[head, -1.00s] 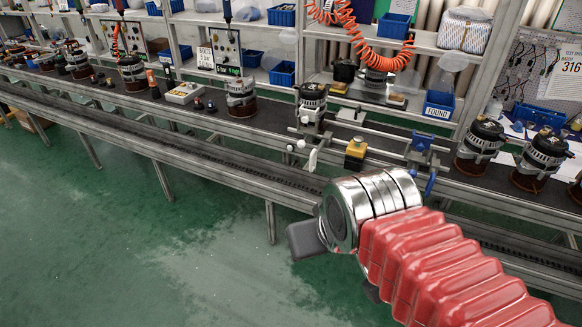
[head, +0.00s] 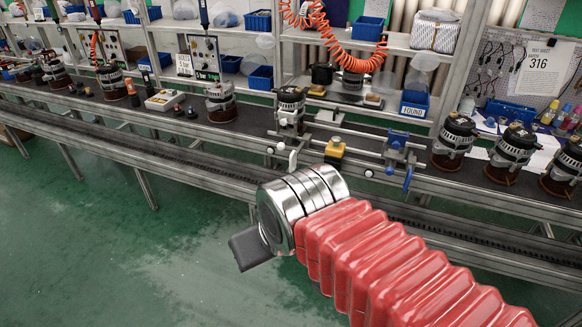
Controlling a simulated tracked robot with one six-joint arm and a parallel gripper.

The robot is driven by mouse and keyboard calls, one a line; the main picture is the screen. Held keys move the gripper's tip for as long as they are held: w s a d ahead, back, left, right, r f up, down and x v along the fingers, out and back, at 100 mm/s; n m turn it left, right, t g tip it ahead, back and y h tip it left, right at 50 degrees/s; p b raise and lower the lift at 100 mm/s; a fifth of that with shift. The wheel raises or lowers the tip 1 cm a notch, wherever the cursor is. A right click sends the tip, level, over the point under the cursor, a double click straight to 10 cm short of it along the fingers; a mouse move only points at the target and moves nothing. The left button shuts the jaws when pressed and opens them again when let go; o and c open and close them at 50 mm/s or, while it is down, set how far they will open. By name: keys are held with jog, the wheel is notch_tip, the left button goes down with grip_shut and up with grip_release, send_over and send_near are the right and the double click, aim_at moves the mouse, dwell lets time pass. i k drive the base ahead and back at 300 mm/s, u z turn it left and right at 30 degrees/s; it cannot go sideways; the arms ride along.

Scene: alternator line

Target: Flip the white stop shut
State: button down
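The white stop (head: 293,160) is a small white lever hanging at the front edge of the conveyor line, near the middle of the head view. It hangs roughly upright, below and beside an alternator (head: 290,108) on the line. A similar blue lever (head: 408,178) hangs farther right, under a blue clamp (head: 397,140). My gripper (head: 248,249) shows only as a dark grey block beyond my silver wrist, in front of the line and below and left of the white stop. It appears apart from the stop. Its fingertips are hidden, so its opening cannot be told.
A yellow-and-black box (head: 334,149) sits between the white and blue levers. More alternators stand on the line at right (head: 455,140) and left (head: 220,102). An orange coiled hose (head: 350,55) hangs above. The green floor (head: 90,250) in front is clear.

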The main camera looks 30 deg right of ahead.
aim_at(299, 152)
jog(key=z, duration=0.05)
jog(key=i, duration=1)
jog(key=u, duration=0.05)
